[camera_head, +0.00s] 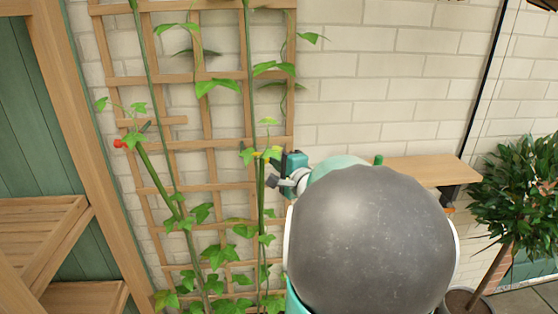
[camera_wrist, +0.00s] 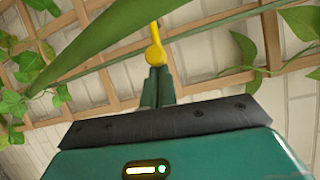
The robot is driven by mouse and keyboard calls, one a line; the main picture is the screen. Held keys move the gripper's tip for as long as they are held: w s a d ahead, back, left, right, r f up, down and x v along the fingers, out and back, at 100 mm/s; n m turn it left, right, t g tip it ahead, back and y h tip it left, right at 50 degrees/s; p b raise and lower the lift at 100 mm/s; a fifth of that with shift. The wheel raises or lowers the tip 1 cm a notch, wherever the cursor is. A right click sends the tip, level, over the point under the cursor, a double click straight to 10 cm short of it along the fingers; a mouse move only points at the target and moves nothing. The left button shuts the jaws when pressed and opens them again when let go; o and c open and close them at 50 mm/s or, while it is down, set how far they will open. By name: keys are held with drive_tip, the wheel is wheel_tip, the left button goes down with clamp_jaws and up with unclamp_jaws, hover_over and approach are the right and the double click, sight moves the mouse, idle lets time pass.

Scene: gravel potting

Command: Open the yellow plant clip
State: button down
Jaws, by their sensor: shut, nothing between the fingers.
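The yellow plant clip (camera_wrist: 155,52) is in the middle of the wrist view, small and upright, with a rounded lower part and a thin upper part by the green stem (camera_wrist: 95,45). My gripper (camera_wrist: 158,75) is shut, its fingertips right at the clip's lower end. I cannot tell whether they touch it. In the head view my gripper (camera_head: 272,182) is beside the right-hand vine on the wooden trellis (camera_head: 208,145). A small yellow patch shows there among the leaves, but the clip is not clear.
A wooden shelf (camera_head: 420,170) is on the brick wall at right, with a potted tree (camera_head: 520,200) beyond. A wooden bench (camera_head: 40,230) stands at left. My arm hides much of the lower middle.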

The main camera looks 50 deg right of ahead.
drive_tip(key=shift+s+a, duration=0.2)
drive_tip(key=shift+a, duration=1.6)
drive_tip(key=shift+w+a, duration=0.1)
drive_tip(key=s+d, duration=0.3)
drive_tip(key=d, duration=0.1)
drive_tip(key=s+a, duration=0.6)
drive_tip(key=a, duration=0.1)
drive_tip(key=shift+a, duration=0.4)
